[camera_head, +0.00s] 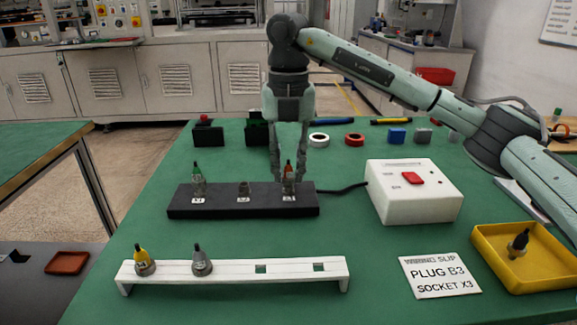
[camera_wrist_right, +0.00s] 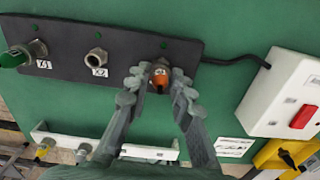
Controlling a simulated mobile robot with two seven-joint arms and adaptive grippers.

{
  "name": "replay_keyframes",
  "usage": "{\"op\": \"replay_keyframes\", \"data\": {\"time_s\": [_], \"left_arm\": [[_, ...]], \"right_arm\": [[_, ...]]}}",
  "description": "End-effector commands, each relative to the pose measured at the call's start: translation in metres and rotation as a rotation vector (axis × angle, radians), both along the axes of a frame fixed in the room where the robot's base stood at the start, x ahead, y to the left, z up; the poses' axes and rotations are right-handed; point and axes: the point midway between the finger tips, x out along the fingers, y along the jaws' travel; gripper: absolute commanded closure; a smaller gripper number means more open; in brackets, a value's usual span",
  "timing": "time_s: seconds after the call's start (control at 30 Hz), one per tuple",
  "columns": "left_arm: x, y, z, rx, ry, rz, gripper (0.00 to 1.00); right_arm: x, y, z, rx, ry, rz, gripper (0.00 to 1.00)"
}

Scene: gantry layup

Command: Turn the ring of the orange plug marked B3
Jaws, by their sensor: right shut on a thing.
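The orange plug (camera_head: 289,171) stands upright at the right-hand socket of the black socket panel (camera_head: 222,207); the label in front of it is too small to read surely. In the right wrist view the orange plug (camera_wrist_right: 160,79) sits between the fingertips, its ring partly hidden by them. My right gripper (camera_head: 290,179) points down from above and is shut on the orange plug; it also shows in the right wrist view (camera_wrist_right: 158,88). A slip (camera_head: 440,276) reads plug B3, socket X3. My left gripper is in neither view.
A green plug (camera_head: 196,177) stands at socket X1, and socket X2 (camera_head: 243,189) is bare. A white box with a red switch (camera_head: 413,192) is to the right, cabled to the panel. A white rack (camera_head: 230,275) holds yellow and grey plugs. A yellow tray (camera_head: 495,272) holds a dark plug.

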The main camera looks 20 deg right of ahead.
Motion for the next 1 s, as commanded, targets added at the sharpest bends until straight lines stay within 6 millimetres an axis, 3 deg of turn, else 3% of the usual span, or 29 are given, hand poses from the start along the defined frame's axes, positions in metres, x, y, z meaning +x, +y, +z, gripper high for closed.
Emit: {"op": "replay_keyframes", "data": {"time_s": [0.4,1.0], "left_arm": [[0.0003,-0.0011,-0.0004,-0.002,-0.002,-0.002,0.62],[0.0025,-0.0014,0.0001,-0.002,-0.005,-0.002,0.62]], "right_arm": [[0.0004,0.0001,0.0009,0.001,-0.002,-0.248,1.00],[0.0005,-0.0001,0.0007,0.000,-0.002,-0.308,1.00]]}}
